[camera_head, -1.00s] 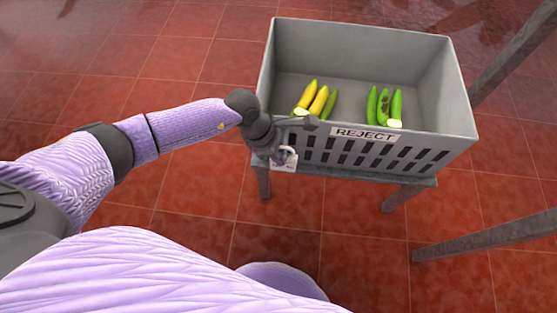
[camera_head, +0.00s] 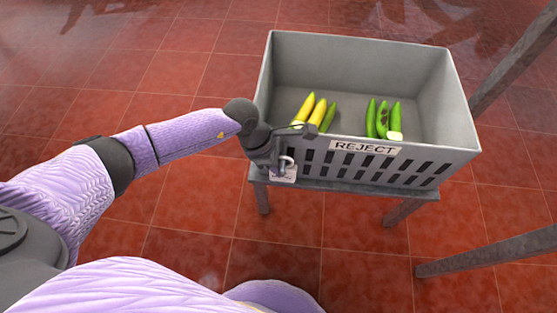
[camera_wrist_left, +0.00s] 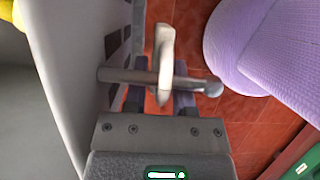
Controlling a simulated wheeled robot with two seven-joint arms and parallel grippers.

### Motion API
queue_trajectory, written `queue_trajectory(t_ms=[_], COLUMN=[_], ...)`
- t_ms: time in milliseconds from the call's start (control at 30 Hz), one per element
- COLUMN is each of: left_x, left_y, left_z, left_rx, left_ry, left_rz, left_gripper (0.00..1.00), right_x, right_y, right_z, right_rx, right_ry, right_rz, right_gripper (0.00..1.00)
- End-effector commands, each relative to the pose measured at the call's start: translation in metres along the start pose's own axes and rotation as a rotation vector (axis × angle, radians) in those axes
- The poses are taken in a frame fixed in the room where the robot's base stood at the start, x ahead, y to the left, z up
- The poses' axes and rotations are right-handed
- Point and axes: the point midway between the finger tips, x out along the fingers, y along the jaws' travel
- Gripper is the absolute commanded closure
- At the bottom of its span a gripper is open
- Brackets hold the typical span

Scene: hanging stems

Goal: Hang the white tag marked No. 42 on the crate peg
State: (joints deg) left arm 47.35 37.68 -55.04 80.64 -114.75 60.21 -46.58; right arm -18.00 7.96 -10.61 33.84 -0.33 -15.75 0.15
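The white tag (camera_head: 284,174) hangs upright by its pale ring at the left end of the grey crate's (camera_head: 420,172) front wall. In the left wrist view the metal crate peg (camera_wrist_left: 205,87) sticks out from the wall, and the tag's ring (camera_wrist_left: 165,45) is around it, partway along. My left gripper (camera_head: 274,164) is at the peg. Its two fingers (camera_wrist_left: 160,100) stand apart beneath the peg, one on each side of the ring's lower part. The number on the tag is too small to read. My right gripper is not in view.
The crate, labelled REJECT (camera_head: 364,148), stands on a grey stand (camera_head: 345,188). Yellow and green bananas (camera_head: 311,110) and more green ones (camera_head: 383,118) lie inside it. A grey beam (camera_head: 490,254) is at the right. Red tiled floor shows in front.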

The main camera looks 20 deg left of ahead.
Motion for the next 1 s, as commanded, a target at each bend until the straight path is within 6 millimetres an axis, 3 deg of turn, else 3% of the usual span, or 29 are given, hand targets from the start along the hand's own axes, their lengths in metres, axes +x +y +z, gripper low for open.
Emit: queue_trajectory(t_ms=[33, 133, 367, 700, 833, 1000], left_x=[0.000, 0.000, -0.002, -0.084, -0.099, -0.100], left_y=[0.000, 0.000, 0.000, 0.001, 0.001, 0.000], left_z=[0.000, 0.000, 0.000, 0.003, 0.001, 0.000], left_rx=[0.000, 0.000, 0.000, 0.001, 0.000, 0.000], left_ry=[0.000, 0.000, 0.000, 0.000, 0.000, 0.000], left_rz=[0.000, 0.000, 0.001, 0.007, 0.003, 0.000], left_gripper=[0.55, 0.37, 0.37, 0.37, 0.37, 0.37], right_x=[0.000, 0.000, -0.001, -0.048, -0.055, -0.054], right_y=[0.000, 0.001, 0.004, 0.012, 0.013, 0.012], right_z=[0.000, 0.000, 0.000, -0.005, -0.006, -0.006], right_rx=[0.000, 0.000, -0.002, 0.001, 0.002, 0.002], right_ry=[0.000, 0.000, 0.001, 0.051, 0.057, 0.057], right_rz=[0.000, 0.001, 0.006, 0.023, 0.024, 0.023], right_gripper=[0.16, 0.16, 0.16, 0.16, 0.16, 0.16])
